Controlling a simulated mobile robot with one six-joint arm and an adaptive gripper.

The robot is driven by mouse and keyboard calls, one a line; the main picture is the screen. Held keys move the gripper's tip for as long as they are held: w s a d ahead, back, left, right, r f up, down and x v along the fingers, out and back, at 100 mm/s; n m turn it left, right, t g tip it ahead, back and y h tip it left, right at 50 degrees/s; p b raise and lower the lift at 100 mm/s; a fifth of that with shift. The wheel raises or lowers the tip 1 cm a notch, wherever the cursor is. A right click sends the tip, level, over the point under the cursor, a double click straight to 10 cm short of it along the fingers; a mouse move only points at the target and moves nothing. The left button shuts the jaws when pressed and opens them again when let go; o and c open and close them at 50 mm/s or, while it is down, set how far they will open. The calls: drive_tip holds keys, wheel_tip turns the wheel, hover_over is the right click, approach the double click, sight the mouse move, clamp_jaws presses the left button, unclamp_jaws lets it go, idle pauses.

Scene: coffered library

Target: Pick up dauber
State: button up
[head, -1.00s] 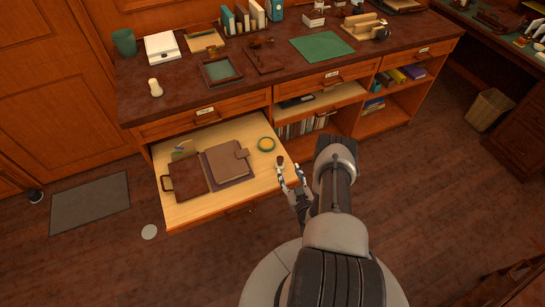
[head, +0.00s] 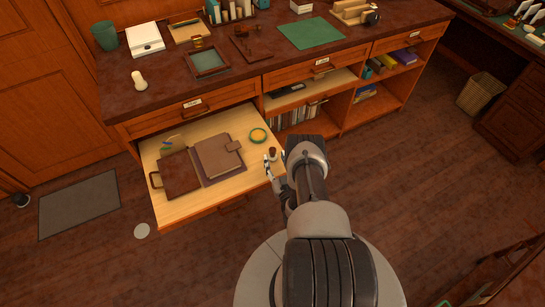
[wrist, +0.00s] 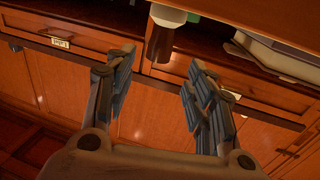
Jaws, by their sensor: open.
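The small dauber (head: 273,152), dark on top with a paler lower part, stands in the front right corner of the open drawer (head: 185,211). In the wrist view the dauber (wrist: 160,42) shows as a brown cylinder with a white end, at the top middle. My gripper (head: 275,172) is at the drawer's front right corner, close to the dauber. In the wrist view my gripper (wrist: 160,72) has its fingers spread wide with nothing between the pads. The dauber appears ahead, between the lines of the two fingers.
The desktop (head: 160,96) above carries a white pear-shaped object (head: 138,79) and a tray (head: 207,62).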

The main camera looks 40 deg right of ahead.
sight(274, 152)
drive_tip(key=shift+f+b+x, duration=0.15)
drive_tip(key=shift+b+x, duration=0.5)
drive_tip(key=shift+x, duration=0.85)
drive_tip(key=shift+f+b+x, duration=0.1)
drive_tip(key=shift+b+x, duration=0.5)
drive_tip(key=shift+x, duration=0.9)
drive_tip(key=shift+s+d, duration=0.1)
drive_tip(key=shift+d, duration=0.05)
drive_tip(key=shift+c, duration=0.5)
drive_tip(key=c, duration=1)
drive_tip(key=shift+r, duration=0.15)
wheel_tip(274, 152, up, 20)
drive_tip(key=p, duration=0.8)
